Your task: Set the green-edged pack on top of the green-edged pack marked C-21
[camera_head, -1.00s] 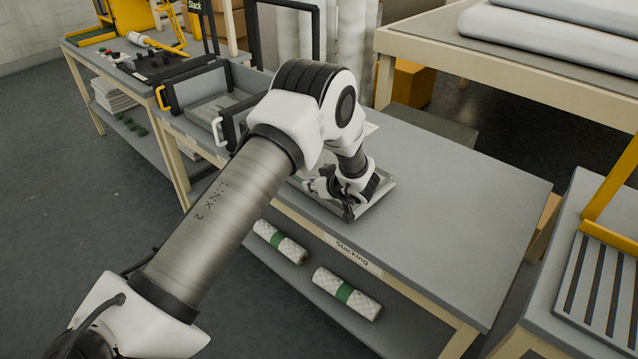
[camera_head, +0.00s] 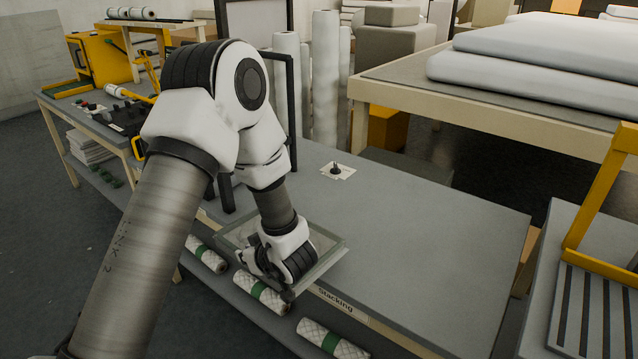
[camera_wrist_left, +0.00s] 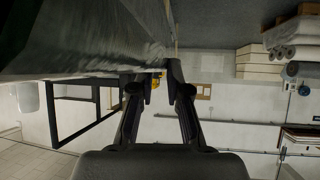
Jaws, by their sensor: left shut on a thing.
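My left gripper (camera_head: 287,290) is at the front edge of the stacking table and is shut on a flat, pale grey pack (camera_head: 325,257). The pack looks film-wrapped and is partly hidden behind my wrist; its edge colour is not clear. In the left wrist view, my left gripper (camera_wrist_left: 163,84) has its fingers near the edge of a large shiny grey sheet-like surface (camera_wrist_left: 95,45), which seems to be the pack. I cannot make out a pack marked C-21; my arm covers part of the table. My right gripper is not in view.
The grey stacking table (camera_head: 430,230) is clear at right. A white card with a small black object (camera_head: 337,170) lies near its back. A black upright frame (camera_head: 290,110) stands at left. Rolls with green bands (camera_head: 260,292) lie on the lower shelf. A yellow frame (camera_head: 600,190) stands at right.

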